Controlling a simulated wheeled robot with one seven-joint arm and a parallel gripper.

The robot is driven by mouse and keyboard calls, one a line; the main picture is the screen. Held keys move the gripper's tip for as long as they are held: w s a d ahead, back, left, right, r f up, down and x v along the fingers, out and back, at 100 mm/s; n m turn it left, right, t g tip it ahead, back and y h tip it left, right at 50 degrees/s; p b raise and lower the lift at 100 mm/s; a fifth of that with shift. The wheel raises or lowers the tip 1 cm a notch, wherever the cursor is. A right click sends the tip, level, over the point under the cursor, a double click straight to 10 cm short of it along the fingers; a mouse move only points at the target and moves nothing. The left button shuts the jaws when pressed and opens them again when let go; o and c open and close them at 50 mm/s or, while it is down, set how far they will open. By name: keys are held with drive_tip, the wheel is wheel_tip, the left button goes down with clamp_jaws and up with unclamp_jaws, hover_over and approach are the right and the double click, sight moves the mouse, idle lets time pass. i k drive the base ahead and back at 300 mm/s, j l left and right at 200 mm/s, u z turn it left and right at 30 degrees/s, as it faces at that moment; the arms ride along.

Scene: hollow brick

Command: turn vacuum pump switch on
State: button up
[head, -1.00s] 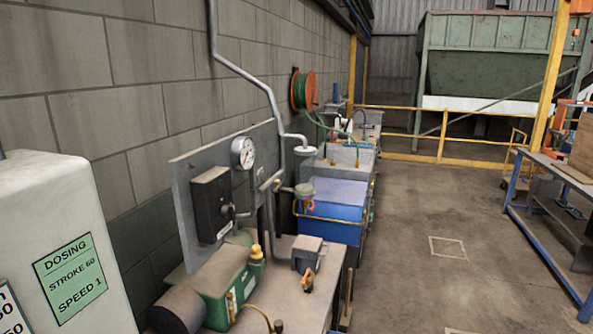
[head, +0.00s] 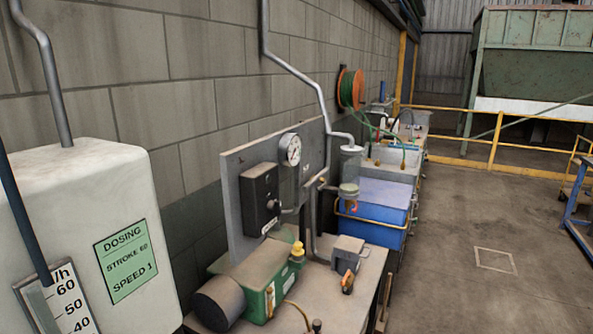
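The vacuum pump (head: 254,280) is green with a dark grey motor end (head: 219,303). It sits on a bench (head: 366,282) against the block wall. Above it a grey panel (head: 237,195) carries a black switch box (head: 258,198) and a round white gauge (head: 290,150). A small dark knob (head: 271,204) shows on the front of the box; its setting is too small to read. My gripper is not in view.
A white tank (head: 75,195) with a dosing label (head: 126,260) stands close at the left. Grey pipes, a blue bin (head: 372,205) and a sink unit (head: 385,163) line the wall. A grey box (head: 348,252) sits on the bench. Open floor (head: 475,290) lies to the right.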

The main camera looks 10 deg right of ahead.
sight(272, 206)
drive_tip(key=i+l+u, duration=0.15)
drive_tip(key=u, duration=0.2)
drive_tip(key=i+l+u, duration=0.1)
drive_tip(key=l+u, duration=0.65)
drive_tip(key=i+j, duration=0.05)
drive_tip(key=j, duration=0.05)
